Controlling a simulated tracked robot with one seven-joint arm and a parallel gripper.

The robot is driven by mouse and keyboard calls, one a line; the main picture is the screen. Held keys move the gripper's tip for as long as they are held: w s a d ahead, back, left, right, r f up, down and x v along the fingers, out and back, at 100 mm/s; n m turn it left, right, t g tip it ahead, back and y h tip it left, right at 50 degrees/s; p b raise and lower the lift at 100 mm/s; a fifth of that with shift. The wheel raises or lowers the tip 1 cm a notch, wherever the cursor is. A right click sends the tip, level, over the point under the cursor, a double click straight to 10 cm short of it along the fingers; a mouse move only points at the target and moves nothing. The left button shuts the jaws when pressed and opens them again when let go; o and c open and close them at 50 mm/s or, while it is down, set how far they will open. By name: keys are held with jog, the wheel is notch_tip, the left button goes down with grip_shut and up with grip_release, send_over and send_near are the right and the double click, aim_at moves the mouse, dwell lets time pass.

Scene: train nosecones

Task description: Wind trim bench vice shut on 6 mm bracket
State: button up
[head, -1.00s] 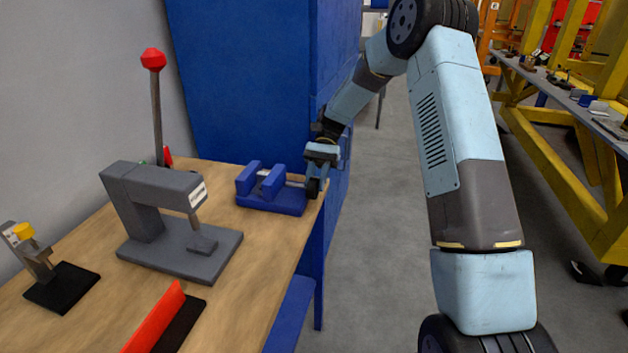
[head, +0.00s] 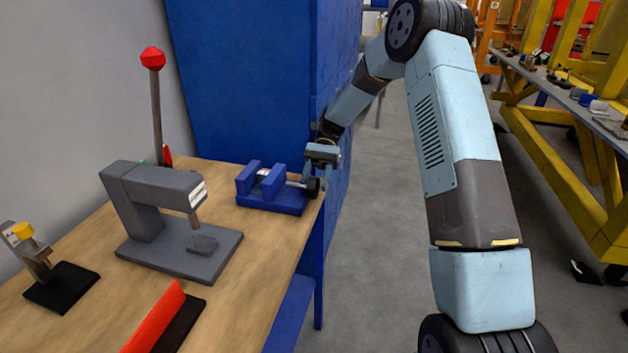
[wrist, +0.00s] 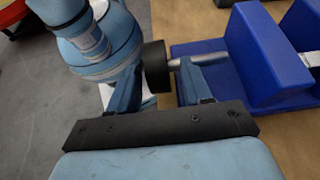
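The blue trim bench vice (head: 270,200) sits at the bench's far right corner, its two jaws apart. A pale metal piece, perhaps the 6 mm bracket (head: 264,173), shows between the jaws; the wrist view shows part of it (wrist: 312,58) at the right edge. My gripper (head: 318,180) is at the knob, fingers pointing down. In the wrist view my gripper (wrist: 158,75) has its fingers spread, one on each side of the knob (wrist: 156,67), with visible gaps. The bracket's fit against the jaws is unclear.
A grey press (head: 150,205), a red-topped lever (head: 153,60), a black-based fixture (head: 62,287) and a red bar (head: 155,318) stand on the wooden bench (head: 85,245). A blue cabinet (head: 245,80) rises behind the vice.

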jog(key=v, duration=1.3)
jog(key=shift+w+d, duration=0.15)
jog(key=shift+w, duration=0.2)
jog(key=shift+r, duration=0.15)
